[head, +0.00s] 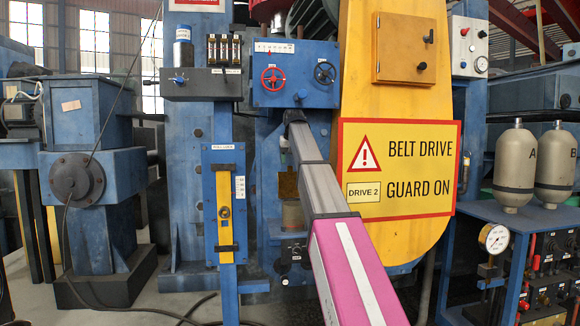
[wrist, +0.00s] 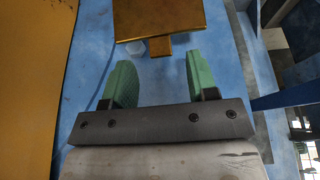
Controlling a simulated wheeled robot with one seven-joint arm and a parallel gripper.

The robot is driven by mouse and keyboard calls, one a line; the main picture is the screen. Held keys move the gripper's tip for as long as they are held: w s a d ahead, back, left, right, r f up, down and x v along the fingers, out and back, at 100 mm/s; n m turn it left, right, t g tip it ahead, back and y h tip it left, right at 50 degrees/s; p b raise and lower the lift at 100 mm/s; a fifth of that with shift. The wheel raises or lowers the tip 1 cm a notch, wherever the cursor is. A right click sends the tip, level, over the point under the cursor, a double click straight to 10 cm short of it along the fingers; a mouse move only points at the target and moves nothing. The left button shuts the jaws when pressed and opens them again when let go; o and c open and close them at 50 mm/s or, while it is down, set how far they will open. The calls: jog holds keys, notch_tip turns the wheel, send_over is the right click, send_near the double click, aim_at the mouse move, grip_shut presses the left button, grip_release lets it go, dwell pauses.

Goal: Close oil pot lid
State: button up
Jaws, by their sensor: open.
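My gripper (wrist: 158,62) is open in the wrist view, with its two green fingers spread apart and nothing between them. A brass-coloured plate (wrist: 158,18), which looks like the oil pot lid, is just beyond the fingertips at the top edge. Its small tab (wrist: 160,44) points down toward the gap between the fingers, apart from both. In the head view a brown-gold plate (head: 288,184) stands above a brass cylindrical pot (head: 292,215), left of my arm. The plate looks raised, but its hinge cannot be made out. My gripper is not clear in the head view.
A blue machine face lies behind the lid. A yellow belt guard (head: 395,90) with a warning sign (head: 398,170) stands right of the pot. A blue box with red and dark handwheels (head: 295,75) is above. A yellow-fronted panel (head: 224,205) stands to the left.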

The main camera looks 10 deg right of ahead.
aim_at(290, 167)
jog(key=shift+w+x, duration=0.25)
jog(key=shift+x, duration=1.45)
jog(key=shift+r, duration=0.2)
grip_shut()
jog(key=shift+s, duration=0.15)
